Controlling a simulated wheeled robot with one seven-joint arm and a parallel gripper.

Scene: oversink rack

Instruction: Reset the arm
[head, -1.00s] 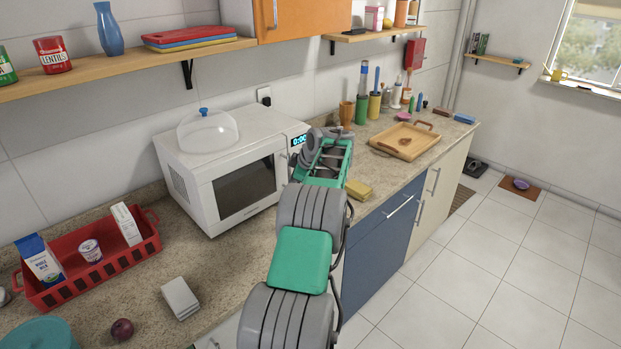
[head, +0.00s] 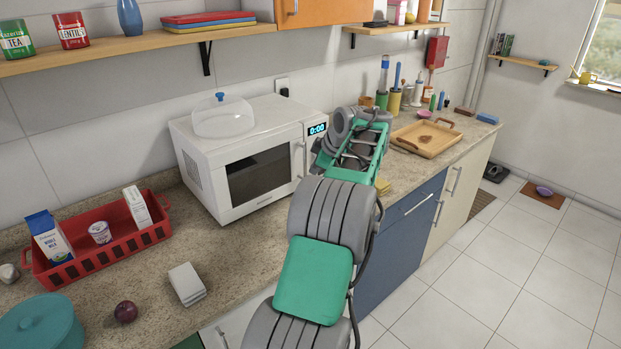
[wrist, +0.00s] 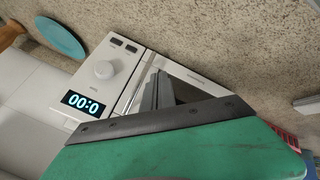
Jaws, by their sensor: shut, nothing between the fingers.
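My arm reaches out over the counter in front of the white microwave (head: 250,160). Its green and grey links fill the lower middle of the head view, and my gripper is hidden there behind the forearm. In the wrist view my gripper (wrist: 157,90) shows as narrow grey fingers beyond a dark-edged green housing. The fingers are shut and empty. They are in front of the microwave (wrist: 105,75), whose knob and lit display show on the left. I cannot tell how far the fingers are from its front.
A red basket (head: 110,245) with cartons and a cup, a white stack (head: 187,283), a plum-like fruit (head: 126,312) and a teal pot (head: 38,325) stand left. A wooden tray (head: 425,139) lies farther right. A wooden shelf (head: 130,48) overhangs the counter. The floor (head: 500,270) at right is clear.

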